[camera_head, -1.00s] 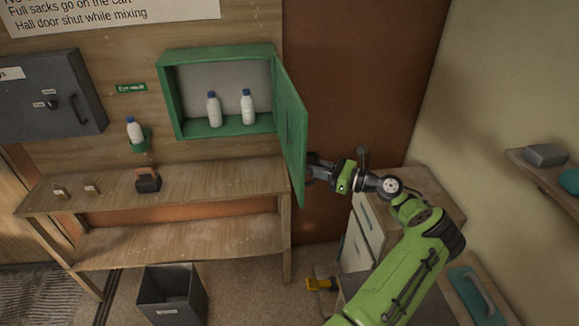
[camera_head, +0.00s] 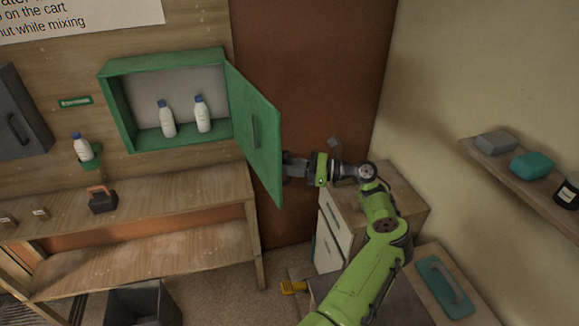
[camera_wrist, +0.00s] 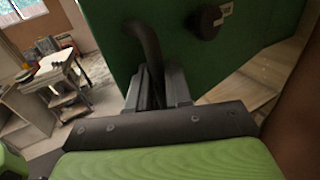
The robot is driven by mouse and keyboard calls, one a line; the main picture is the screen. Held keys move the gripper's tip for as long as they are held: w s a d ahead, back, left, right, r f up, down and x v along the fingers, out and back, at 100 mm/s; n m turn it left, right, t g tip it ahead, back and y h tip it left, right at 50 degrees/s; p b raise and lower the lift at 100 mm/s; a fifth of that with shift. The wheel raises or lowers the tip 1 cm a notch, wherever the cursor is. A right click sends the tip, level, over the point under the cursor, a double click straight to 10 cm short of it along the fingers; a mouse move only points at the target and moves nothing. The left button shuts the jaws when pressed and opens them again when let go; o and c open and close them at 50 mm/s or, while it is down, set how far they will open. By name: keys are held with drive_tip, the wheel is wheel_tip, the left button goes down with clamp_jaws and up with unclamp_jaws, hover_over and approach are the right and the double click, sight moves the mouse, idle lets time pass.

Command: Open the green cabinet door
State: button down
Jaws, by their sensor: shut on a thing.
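The green cabinet (camera_head: 118,100) is on the wooden wall, its inside in view. Its green door (camera_head: 262,165) is hinged at the cabinet's right edge and stands wide open, inner face to the head camera. A dark bar (camera_head: 256,131) shows on that face. My gripper (camera_head: 286,166) is at the door's free edge, its tips partly hidden behind the door. In the wrist view, the jaws (camera_wrist: 157,88) are shut on a dark curved handle (camera_wrist: 145,42) on the green door face (camera_wrist: 110,30). A dark round knob (camera_wrist: 205,22) with a pale label is beside it.
Two white bottles (camera_head: 167,120) (camera_head: 203,115) stand inside the cabinet. A wooden bench (camera_head: 190,195) is below it. White drawers (camera_head: 333,230) stand close below my arm, and a shelf (camera_head: 530,175) is on the right wall. The brown panel behind the door is bare.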

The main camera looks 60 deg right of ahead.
drive_tip(key=c, duration=1.2)
unclamp_jaws()
drive_tip(key=shift+w, duration=0.1)
drive_tip(key=v, duration=0.7)
drive_tip(key=shift+s+d, duration=0.1)
drive_tip(key=shift+s, duration=0.1)
